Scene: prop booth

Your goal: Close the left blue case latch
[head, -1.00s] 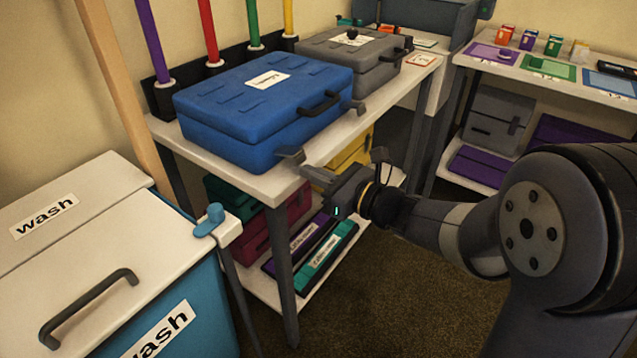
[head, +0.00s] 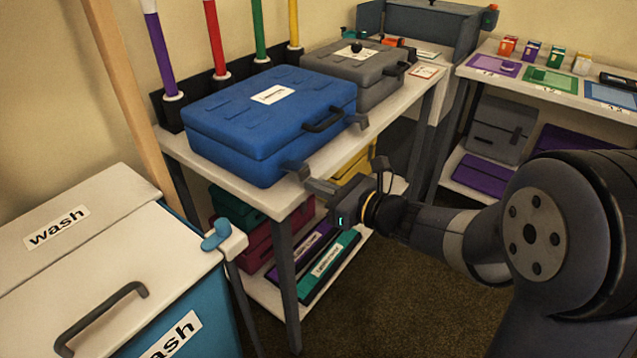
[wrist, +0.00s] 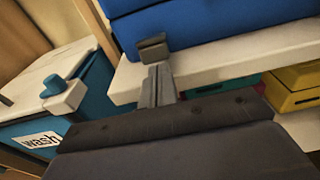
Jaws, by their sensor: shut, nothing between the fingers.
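The blue case (head: 235,125) lies closed-lidded on the white table, with a dark handle on its front. Its left latch (head: 296,169), a small grey tab, sticks out from the front near the left corner. The right latch (head: 356,120) also sticks out, beyond the handle. My gripper (head: 308,184) is shut and empty, its fingertips just in front of and slightly below the left latch. In the wrist view the shut fingers (wrist: 158,84) point at the left latch (wrist: 152,47). The tips are very close to it; I cannot tell whether they touch.
The white table edge (head: 225,182) runs under my fingers. A grey case (head: 355,75) stands behind the blue one. Colored cases fill the lower shelf. A wash bin (head: 105,260) with a blue knob (head: 215,235) stands at the left. Open floor lies in front.

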